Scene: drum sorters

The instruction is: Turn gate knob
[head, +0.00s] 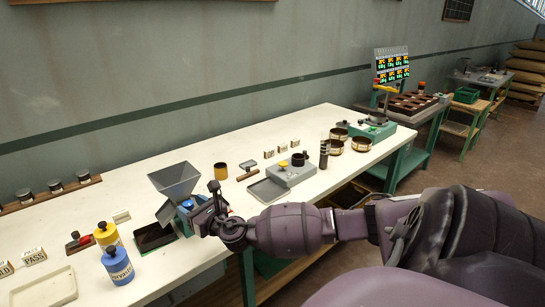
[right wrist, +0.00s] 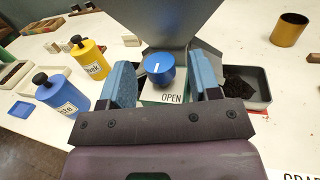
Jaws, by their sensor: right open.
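The gate knob (right wrist: 159,67) is blue with a white pointer line, on the front of a grey hopper unit, above a label reading OPEN. Its pointer line looks close to upright in the right wrist view. The hopper (head: 174,181) stands on the white table in the head view, where the blue knob (head: 187,204) shows beside my gripper. My right gripper (right wrist: 163,83) is open, with its blue-padded fingers on either side of the knob; gaps show between pads and knob. In the head view my right gripper (head: 214,206) is in front of the hopper. My left gripper is not seen.
A yellow bottle (head: 107,238) and a blue bottle (head: 117,265) stand left of the hopper. A tray of dark grounds (head: 153,237) is beside it. A brass cup (head: 220,171) and a grey machine (head: 291,173) stand to the right. The table (head: 120,190) is clear behind the hopper.

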